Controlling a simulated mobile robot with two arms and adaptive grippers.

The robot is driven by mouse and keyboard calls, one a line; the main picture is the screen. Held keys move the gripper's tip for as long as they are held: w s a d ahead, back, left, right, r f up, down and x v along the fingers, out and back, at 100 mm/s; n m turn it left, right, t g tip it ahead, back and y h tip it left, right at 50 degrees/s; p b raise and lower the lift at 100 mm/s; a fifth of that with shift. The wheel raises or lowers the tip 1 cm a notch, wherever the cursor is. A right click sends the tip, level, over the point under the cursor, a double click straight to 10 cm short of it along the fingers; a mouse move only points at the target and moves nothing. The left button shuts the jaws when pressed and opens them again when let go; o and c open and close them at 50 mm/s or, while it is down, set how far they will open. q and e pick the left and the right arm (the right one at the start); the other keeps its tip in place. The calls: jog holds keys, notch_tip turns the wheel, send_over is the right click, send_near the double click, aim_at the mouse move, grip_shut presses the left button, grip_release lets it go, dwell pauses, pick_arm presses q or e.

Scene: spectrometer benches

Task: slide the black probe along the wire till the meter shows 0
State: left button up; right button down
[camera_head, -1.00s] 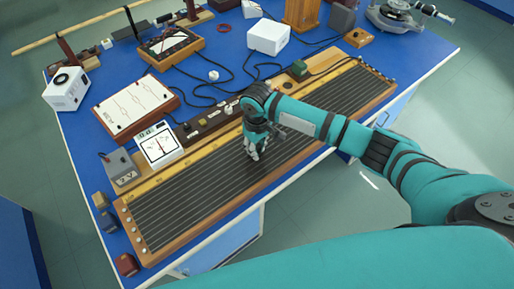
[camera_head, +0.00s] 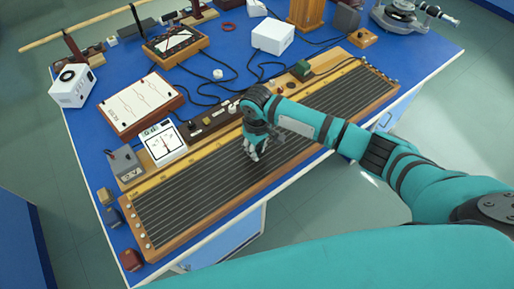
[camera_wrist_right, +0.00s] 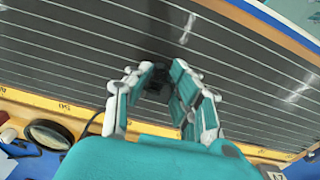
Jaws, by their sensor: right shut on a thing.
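The wire board (camera_head: 200,199) is a long wooden-framed board with several parallel wires and a yellow scale, lying across the front of the blue bench. My right gripper (camera_head: 253,155) is over the middle of the board, pointing down. In the right wrist view my right gripper (camera_wrist_right: 157,85) is shut on the black probe (camera_wrist_right: 157,92), which stands over the wires between the fingers. The probe tip's contact with a wire is hard to tell. The white meter (camera_head: 162,143) stands behind the board at the left; its needle is near the middle, but its numbers are too small to read. My left gripper is not in view.
A framed white diagram panel (camera_head: 138,105) stands behind the meter. A white box (camera_head: 273,37) and black cables (camera_head: 207,88) lie farther back. A grey switch box (camera_head: 124,163) and a small red block (camera_head: 131,260) are at the left end.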

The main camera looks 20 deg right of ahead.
jog(key=shift+s+f, duration=0.15)
dwell(0.4)
jog(key=shift+s+f, duration=0.2)
dwell(1.9)
dwell(1.7)
jog(key=c, duration=1.1)
grip_release()
jog(key=shift+w, duration=0.2)
jog(key=shift+r, duration=0.1)
